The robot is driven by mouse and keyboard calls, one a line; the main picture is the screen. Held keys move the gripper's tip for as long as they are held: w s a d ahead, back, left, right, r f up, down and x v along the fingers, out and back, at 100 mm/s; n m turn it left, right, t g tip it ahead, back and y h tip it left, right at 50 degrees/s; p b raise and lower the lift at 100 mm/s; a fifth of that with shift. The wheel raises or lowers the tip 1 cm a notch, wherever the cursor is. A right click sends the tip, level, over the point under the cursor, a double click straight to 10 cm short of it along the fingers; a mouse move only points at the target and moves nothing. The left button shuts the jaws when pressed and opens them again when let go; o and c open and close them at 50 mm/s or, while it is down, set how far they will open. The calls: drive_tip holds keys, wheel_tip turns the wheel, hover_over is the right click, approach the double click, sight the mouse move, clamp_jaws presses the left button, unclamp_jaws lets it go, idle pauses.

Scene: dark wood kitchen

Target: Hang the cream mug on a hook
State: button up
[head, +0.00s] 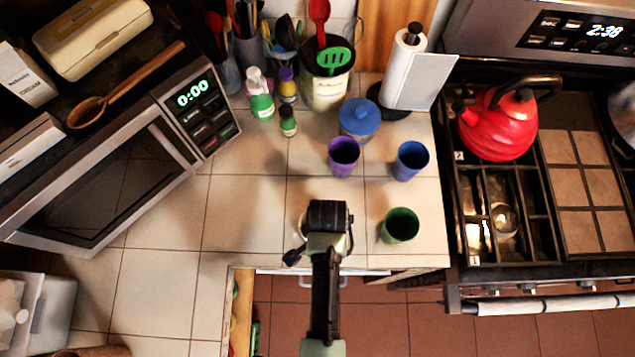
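My gripper (328,216) is seen from above over the front of the tiled counter, and its fingers are hidden beneath its own body. A small cream-coloured edge (303,226) shows just left of it, and may be part of the cream mug. Most of that object is hidden by my gripper, so I cannot tell whether it is held. A purple cup (343,156), a blue cup (410,160) and a green cup (400,226) stand on the counter. No hook can be made out.
A blue-lidded pot (359,118), a paper towel holder (408,70), a utensil crock (326,88) and small bottles (261,100) stand behind. A microwave (110,180) is at left, a stove with a red kettle (499,122) at right. The counter left of my gripper is clear.

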clamp_jaws()
drive_tip(key=shift+s+f, duration=0.1)
drive_tip(key=shift+s, duration=0.05)
idle(1.0)
